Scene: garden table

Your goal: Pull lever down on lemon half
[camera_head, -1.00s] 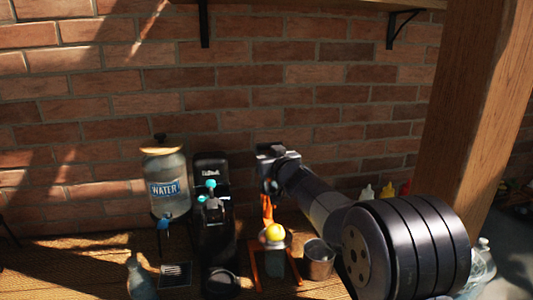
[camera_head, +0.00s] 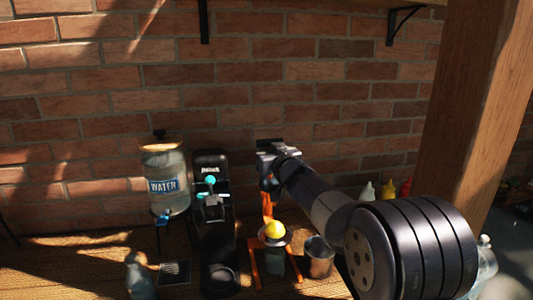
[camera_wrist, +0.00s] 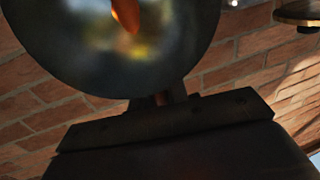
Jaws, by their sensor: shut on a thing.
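An orange juicer (camera_head: 256,262) stands on the wooden table, with a yellow lemon half (camera_head: 275,229) on its round holder. The juicer's orange lever (camera_head: 267,205) rises behind the lemon half. My gripper (camera_head: 268,182) is at the upper end of this lever, above and slightly left of the lemon half, and is shut on it. The fingertips are small and dark in the head view. In the wrist view a large round shiny dark thing (camera_wrist: 110,40), apparently the lever's knob, fills the upper part and hides the lemon half; it shows orange and yellow reflections.
A metal cup (camera_head: 319,258) stands right of the juicer. A black coffee machine (camera_head: 213,245) and a water dispenser (camera_head: 165,165) stand to the left. Squeeze bottles (camera_head: 388,190) are behind my arm. The brick wall (camera_head: 300,100) is close behind.

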